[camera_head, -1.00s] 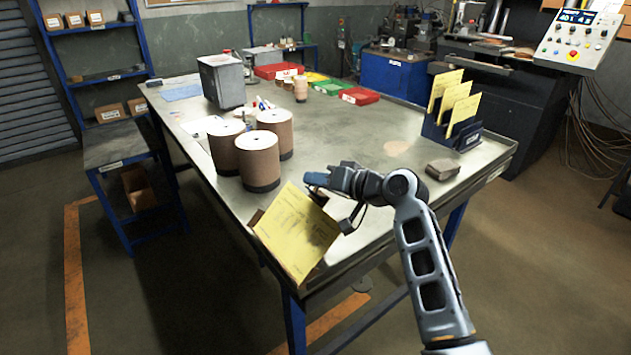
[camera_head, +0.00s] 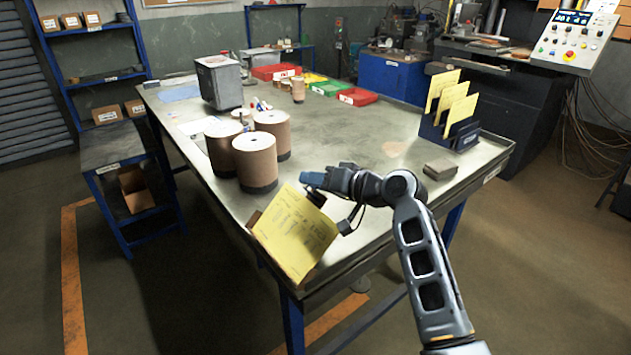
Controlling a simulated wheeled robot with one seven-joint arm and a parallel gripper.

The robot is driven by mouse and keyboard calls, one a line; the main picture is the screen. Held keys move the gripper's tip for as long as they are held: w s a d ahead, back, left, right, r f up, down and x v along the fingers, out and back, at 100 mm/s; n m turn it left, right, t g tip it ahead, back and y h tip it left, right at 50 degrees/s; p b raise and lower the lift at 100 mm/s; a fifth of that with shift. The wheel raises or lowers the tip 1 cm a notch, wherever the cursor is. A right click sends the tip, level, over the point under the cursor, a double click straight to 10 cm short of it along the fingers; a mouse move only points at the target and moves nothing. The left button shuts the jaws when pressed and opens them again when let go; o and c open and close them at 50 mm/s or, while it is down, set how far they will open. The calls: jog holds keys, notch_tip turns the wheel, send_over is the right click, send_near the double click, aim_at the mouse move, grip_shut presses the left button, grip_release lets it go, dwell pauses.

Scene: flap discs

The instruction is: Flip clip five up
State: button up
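A yellow printed sheet (camera_head: 292,238) stands tilted at the near edge of the table, with a brown edge showing behind its left side. My gripper (camera_head: 313,181) is at the sheet's upper right, just above its top edge. Its blue end points left. I cannot tell whether it touches the sheet, or whether its fingers are open or shut. A clip marked five cannot be made out; the sheet's top edge is partly hidden by my gripper.
Several brown flap-disc rolls (camera_head: 255,163) stand left of my gripper on the grey table (camera_head: 350,130). A small grey-brown block (camera_head: 440,169) lies to the right, before a blue rack (camera_head: 455,138) of yellow cards. The table's middle is clear.

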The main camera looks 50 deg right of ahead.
jog(key=b+v, duration=0.1)
jog(key=v, duration=0.6)
jog(key=shift+s, duration=0.4)
jog(key=shift+a, duration=0.1)
